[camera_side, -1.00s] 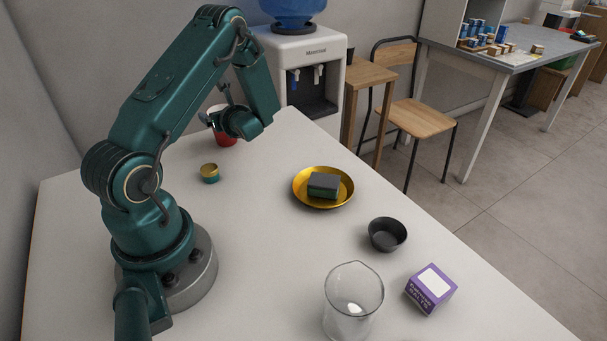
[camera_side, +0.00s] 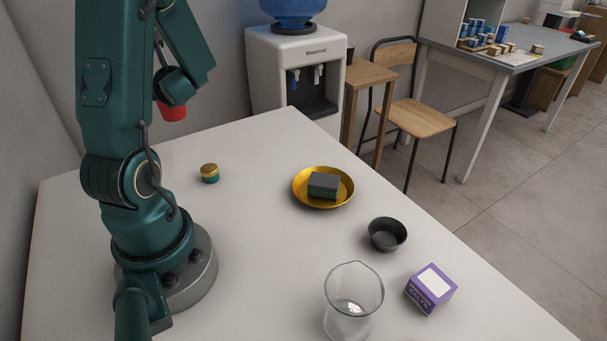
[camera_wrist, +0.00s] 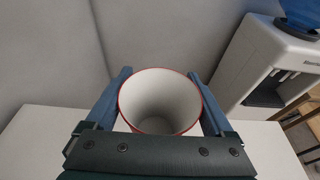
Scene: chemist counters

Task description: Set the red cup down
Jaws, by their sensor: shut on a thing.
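The red cup (camera_side: 172,112) is held in the air above the far left part of the white table (camera_side: 255,240). Only its red lower part shows below my arm in the side view. In the wrist view the cup (camera_wrist: 160,103) shows its white inside and red rim, and it looks empty. My gripper (camera_wrist: 160,100) is shut on the cup, with one finger on each side of it. In the side view my arm hides the fingers.
A small gold-lidded jar (camera_side: 209,173) stands below and right of the cup. A gold plate (camera_side: 323,202) holds a dark green sponge-like block (camera_side: 324,185). A black bowl (camera_side: 387,234), a purple box (camera_side: 431,289) and a glass beaker (camera_side: 353,300) stand nearer. The table's middle is clear.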

